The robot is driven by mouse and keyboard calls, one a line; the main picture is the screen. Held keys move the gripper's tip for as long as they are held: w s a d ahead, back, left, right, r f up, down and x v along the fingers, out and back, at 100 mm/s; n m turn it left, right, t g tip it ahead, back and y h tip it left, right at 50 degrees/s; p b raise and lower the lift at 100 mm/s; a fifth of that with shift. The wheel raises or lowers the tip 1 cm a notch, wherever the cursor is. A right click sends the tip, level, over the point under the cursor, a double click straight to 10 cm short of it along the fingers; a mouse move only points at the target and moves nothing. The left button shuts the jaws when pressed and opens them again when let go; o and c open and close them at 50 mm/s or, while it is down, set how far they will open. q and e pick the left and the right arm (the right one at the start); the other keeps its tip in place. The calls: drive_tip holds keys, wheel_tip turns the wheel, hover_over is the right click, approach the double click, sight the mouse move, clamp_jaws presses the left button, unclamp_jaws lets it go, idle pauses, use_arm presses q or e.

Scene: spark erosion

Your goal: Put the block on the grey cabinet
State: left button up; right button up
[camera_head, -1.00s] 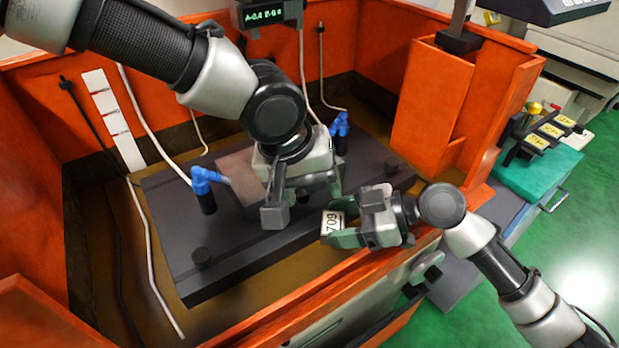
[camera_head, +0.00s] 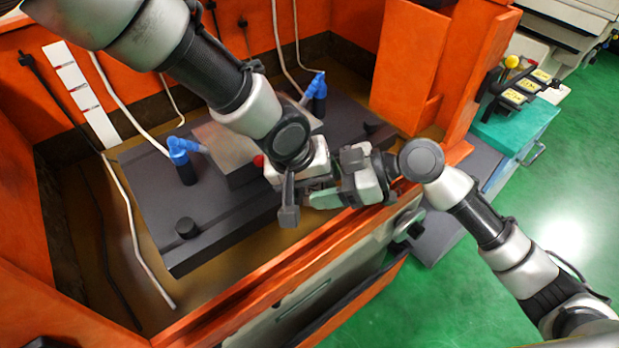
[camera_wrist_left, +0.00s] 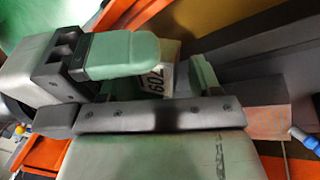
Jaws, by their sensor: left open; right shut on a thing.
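The block (camera_wrist_left: 158,78) is pale with a dark printed number and shows in the left wrist view, partly covered by gripper fingers. My right gripper (camera_head: 330,183) is shut on it above the front edge of the machine tank. My left gripper (camera_head: 305,190) is open, with its fingers around the block's area; I cannot tell whether they touch it. The two grippers overlap in the head view and hide the block there. A light grey cabinet-like unit (camera_head: 568,22) stands at the far right; I cannot tell whether it is the grey cabinet meant.
A dark machine table (camera_head: 150,215) fills the orange tank, with a metal workpiece (camera_head: 215,135), blue nozzles (camera_head: 180,148) and cables. The orange front rim (camera_head: 250,285) lies below the grippers. A teal cabinet (camera_head: 515,130) stands right. Green floor (camera_head: 545,190) is open there.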

use_arm(q)
drive_tip(key=c, duration=0.9)
use_arm(e)
drive_tip(key=shift+r, duration=0.1)
use_arm(q)
drive_tip(key=shift+r, duration=0.1)
clamp_jaws()
use_arm(e)
drive_tip(key=o, duration=1.3)
